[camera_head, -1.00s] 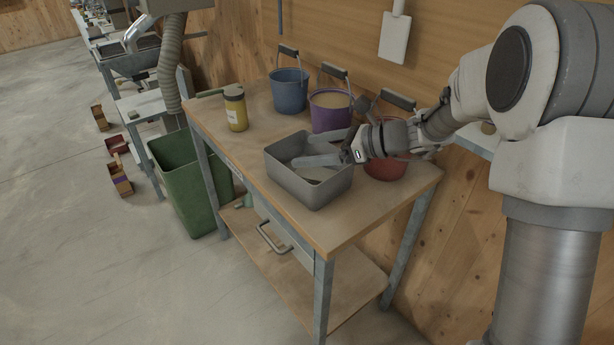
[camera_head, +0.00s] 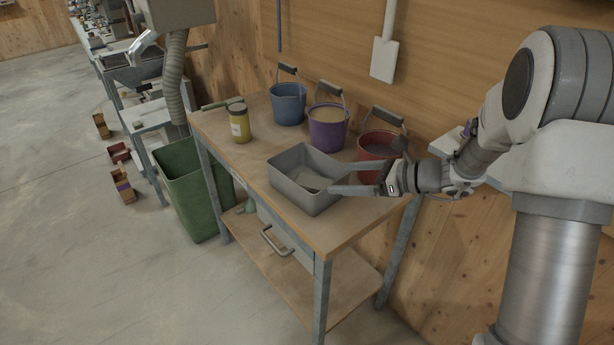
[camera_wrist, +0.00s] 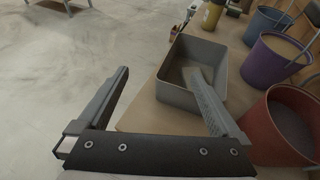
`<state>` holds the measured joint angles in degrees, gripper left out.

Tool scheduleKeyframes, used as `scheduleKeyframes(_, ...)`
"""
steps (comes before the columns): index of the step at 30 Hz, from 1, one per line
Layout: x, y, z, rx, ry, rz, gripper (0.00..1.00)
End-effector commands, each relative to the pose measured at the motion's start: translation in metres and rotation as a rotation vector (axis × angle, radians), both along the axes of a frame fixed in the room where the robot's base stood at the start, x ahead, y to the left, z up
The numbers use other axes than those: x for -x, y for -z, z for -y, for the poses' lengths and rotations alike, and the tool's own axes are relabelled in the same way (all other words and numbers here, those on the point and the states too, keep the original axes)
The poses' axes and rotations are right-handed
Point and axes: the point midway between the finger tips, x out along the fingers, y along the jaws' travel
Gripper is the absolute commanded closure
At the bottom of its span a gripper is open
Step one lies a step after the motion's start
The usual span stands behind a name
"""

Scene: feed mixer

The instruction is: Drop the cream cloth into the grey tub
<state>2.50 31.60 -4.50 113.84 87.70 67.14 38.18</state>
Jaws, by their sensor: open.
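The grey tub (camera_head: 300,199) stands on the front part of the wooden bench; it also shows in the wrist view (camera_wrist: 178,95). A pale patch (camera_head: 313,183) shows inside it, low down; it may be the cream cloth, but it is too small to tell from the tub's floor. No cream cloth shows clearly elsewhere. My gripper (camera_head: 342,178) is open and empty at the tub's right side, with its fingers pointing left towards the tub. In the wrist view my gripper (camera_wrist: 161,76) has its fingers wide apart, and the right finger overlaps the tub.
A blue bucket (camera_head: 288,106), a purple bucket (camera_head: 327,134) and a red bucket (camera_head: 370,150) stand along the back of the bench (camera_head: 255,165). A yellow jar (camera_head: 239,126) stands at the left. A green bin (camera_head: 194,190) is on the floor beside the bench.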

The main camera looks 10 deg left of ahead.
Motion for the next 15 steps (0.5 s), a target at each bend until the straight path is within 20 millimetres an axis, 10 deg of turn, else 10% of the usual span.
scheduleKeyframes(15,0.015,-0.016,0.085,-0.002,0.157,-0.003,0.00)
